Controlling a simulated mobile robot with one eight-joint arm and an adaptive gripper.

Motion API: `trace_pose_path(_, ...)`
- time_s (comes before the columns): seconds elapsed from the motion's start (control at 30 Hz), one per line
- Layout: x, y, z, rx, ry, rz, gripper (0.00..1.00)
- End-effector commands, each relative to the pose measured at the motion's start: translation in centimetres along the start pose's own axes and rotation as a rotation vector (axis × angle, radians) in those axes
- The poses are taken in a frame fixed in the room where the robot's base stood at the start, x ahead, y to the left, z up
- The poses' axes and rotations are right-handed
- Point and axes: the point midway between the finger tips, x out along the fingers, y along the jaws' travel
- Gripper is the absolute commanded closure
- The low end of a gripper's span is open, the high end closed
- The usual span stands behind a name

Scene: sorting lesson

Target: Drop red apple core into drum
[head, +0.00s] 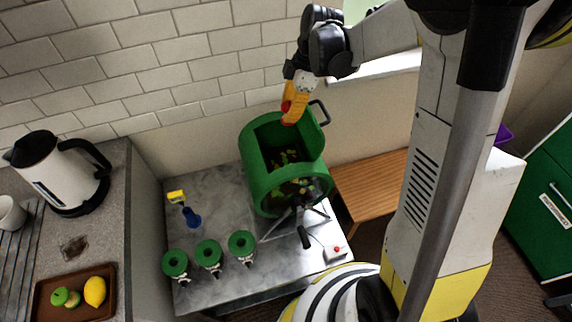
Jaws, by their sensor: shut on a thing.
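The green drum (255,175) lies on its side on a stand on the grey metal table, with an opening in its top and mixed scraps (283,158) inside. My gripper (291,117) has orange fingers pointing down at the back right of the drum's opening, in the picture overlapping its far edge. It is shut on the red apple core (287,122), of which only small red parts show between and beside the fingers. How high the core is above the opening is hard to tell.
Several green rings on small stands (208,253), a blue-and-yellow brush (192,217) and a red-button box (336,250) share the table. A crank (304,237) sticks out at the drum's front. The left counter holds a kettle (55,170) and a brown fruit tray (108,310).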

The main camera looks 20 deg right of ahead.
Motion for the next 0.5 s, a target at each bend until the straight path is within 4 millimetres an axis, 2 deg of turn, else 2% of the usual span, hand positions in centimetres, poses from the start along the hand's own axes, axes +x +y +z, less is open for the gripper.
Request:
trace_pose_path(0.3, 3.9, 0.0, 1.1, 0.001, 0.0, 0.0, 1.0)
trace_pose_path(0.5, 5.3, 0.0, 1.5, 0.001, 0.0, 0.0, 1.0)
